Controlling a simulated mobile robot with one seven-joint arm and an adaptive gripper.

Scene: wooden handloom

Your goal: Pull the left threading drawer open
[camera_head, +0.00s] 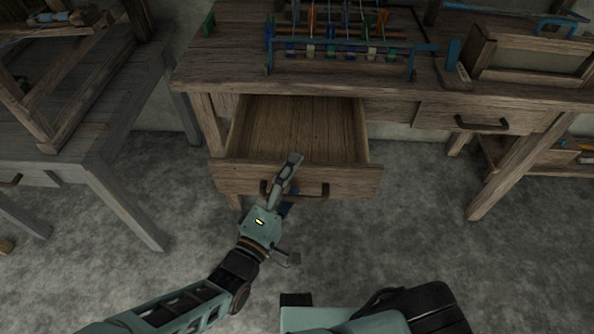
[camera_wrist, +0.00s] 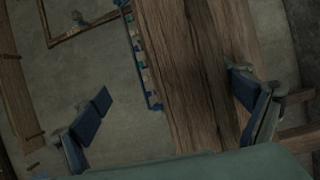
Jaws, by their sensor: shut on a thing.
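The left drawer (camera_head: 300,180) of the wooden loom table is pulled well out, and its empty inside shows from above. Its dark bar handle (camera_head: 318,191) is on the front panel. My gripper (camera_head: 286,184) is at the left part of this handle, shut on it, with one finger reaching up over the front panel's top edge. The arm and finger cover part of the handle. In the wrist view the two blue-padded fingers stand on either side of the picture; the handle itself cannot be made out there.
The table top (camera_head: 225,68) carries a small loom (camera_head: 340,50) with coloured threads and blue parts. A shut right drawer (camera_head: 470,118) is beside the open one. A grey wooden table (camera_head: 75,140) stands at the left. The floor in front is clear.

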